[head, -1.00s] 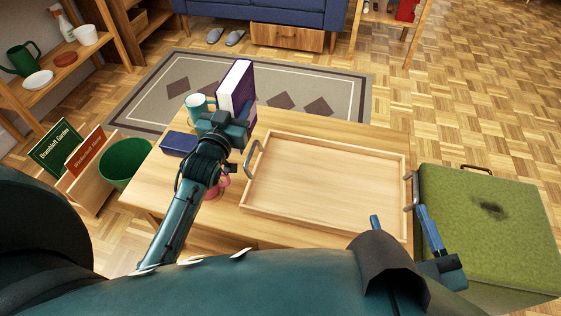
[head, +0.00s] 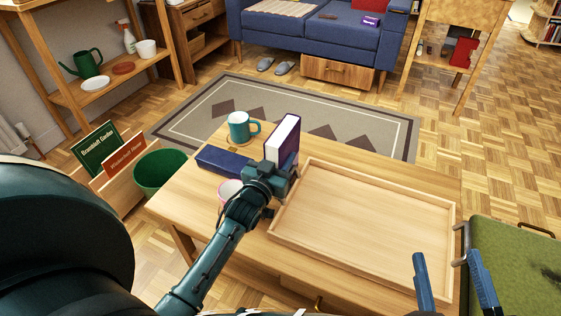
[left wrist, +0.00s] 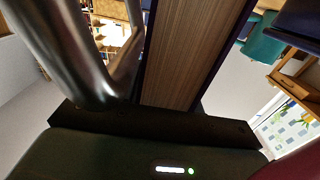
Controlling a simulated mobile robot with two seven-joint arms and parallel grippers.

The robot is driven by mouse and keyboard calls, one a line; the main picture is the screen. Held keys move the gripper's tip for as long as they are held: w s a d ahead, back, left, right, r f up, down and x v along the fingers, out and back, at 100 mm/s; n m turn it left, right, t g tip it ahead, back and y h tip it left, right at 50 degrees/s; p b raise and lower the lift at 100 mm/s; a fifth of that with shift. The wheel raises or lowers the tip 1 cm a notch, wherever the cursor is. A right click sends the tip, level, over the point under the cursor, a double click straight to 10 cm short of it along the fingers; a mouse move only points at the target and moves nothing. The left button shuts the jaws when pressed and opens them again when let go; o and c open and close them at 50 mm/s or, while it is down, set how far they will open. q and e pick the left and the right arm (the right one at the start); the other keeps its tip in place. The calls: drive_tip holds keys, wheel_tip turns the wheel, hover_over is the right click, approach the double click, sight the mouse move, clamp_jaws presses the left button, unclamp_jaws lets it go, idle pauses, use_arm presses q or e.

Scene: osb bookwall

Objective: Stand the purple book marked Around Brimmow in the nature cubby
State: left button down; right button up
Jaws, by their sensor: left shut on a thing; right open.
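My left gripper (head: 272,180) is shut on a purple book (head: 283,142) and holds it upright by its lower part, beside the tray's left end. Its white page edge shows on top; its title is not readable. In the left wrist view the book's page block (left wrist: 192,55) stands between dark covers, rising from the gripper (left wrist: 155,125). My right gripper (head: 455,270) is open and empty over the right front of the table. The nature cubby cannot be made out in these views.
The table (head: 180,205) carries a wooden tray (head: 365,235), empty, a blue book (head: 224,161), a teal mug (head: 240,128) and a pink mug (head: 229,190). A green bin (head: 160,170) and book crate (head: 90,178) stand left. A green ottoman (head: 520,250) stands right.

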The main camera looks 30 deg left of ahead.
use_arm(q)
drive_tip(key=shift+r, duration=0.25)
drive_tip(key=shift+f, duration=0.2)
drive_tip(key=c, duration=0.9)
unclamp_jaws()
drive_tip(key=shift+f, duration=0.1)
